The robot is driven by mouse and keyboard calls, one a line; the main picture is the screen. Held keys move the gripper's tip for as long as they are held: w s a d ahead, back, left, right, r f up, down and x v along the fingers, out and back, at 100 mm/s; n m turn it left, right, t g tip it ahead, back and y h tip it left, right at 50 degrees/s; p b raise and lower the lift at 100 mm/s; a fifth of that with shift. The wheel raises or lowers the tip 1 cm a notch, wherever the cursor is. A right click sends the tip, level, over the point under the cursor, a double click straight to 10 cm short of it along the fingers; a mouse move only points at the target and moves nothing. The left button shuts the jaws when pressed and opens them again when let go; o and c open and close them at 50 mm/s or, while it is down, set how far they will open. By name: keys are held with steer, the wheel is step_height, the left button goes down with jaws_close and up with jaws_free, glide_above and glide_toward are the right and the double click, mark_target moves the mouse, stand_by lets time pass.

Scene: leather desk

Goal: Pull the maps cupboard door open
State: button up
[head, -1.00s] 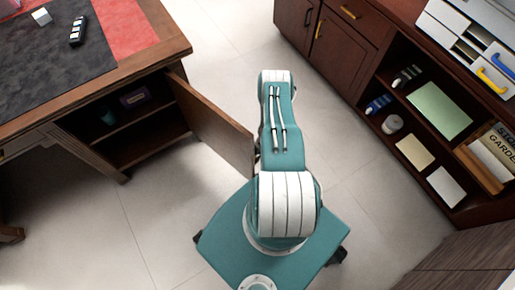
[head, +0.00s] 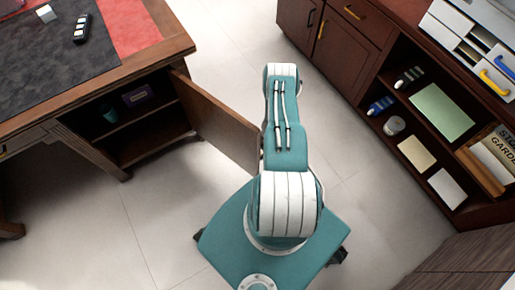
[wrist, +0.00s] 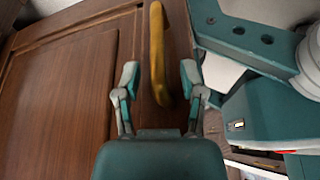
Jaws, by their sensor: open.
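A brown wooden cupboard door (head: 218,122) stands swung out from the desk cupboard (head: 145,150) at the left of the head view. No label on it is readable. In the wrist view a panelled door (wrist: 62,95) fills the left side, with an upright brass handle (wrist: 158,50). My gripper (wrist: 159,80) is open, with one finger on either side of the handle's lower part. I cannot tell whether the fingers touch it. In the head view my arm hides the gripper and the door's free edge.
The desk cupboard holds a dark teal cup (head: 109,114) and a purple box (head: 138,95). A dark red cabinet (head: 345,45) with open shelves stands at the right. Pale tiled floor (head: 150,225) is clear in front of the desk.

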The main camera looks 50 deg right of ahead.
steer(key=v, duration=0.9)
steer(key=shift+d+r, duration=0.25)
steer(key=shift+r, duration=0.1)
